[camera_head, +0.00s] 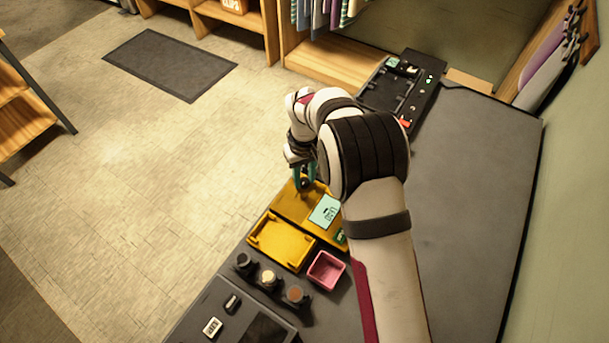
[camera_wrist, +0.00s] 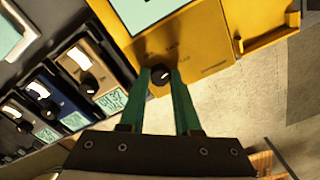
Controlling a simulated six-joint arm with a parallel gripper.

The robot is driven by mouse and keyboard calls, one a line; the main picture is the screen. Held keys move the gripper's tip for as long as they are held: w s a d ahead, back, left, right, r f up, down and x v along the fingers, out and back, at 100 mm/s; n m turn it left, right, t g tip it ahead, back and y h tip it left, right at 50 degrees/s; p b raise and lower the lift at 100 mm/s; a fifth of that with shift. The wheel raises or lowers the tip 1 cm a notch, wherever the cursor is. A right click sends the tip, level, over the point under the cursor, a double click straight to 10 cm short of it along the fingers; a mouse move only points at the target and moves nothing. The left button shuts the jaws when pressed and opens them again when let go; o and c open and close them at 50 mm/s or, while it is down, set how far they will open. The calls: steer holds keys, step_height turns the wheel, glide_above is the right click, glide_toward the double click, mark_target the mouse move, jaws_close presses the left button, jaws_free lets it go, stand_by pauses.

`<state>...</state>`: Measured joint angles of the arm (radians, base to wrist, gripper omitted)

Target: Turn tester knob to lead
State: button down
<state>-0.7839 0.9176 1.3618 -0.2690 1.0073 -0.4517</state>
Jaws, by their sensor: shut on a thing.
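The yellow tester (camera_head: 292,206) stands at the left edge of the grey bench, with a pale teal panel (camera_head: 326,211) on it whose small text I cannot read surely. In the wrist view the tester's yellow face (camera_wrist: 200,40) carries a round black knob (camera_wrist: 160,77) with a light pointer mark. Faint labels surround the knob, too small to read. My gripper (camera_wrist: 160,73) has its teal fingers on either side of the knob and is shut on it. In the head view my gripper (camera_head: 303,183) is over the tester's far left end, and the knob is hidden there.
A yellow tray (camera_head: 254,243) and a pink bin (camera_head: 340,283) sit in front of the tester. Several small dials with teal labels (camera_wrist: 112,101) show beside it in the wrist view. A black device (camera_head: 417,92) lies at the bench's far end. The bench's right side is clear.

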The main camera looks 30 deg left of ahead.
mark_target(304, 180)
steer(key=shift+m, duration=0.3)
stand_by(0.4)
steer(key=c, duration=0.6)
jaws_free()
steer(key=shift+r, duration=0.1)
step_height(304, 180, up, 16)
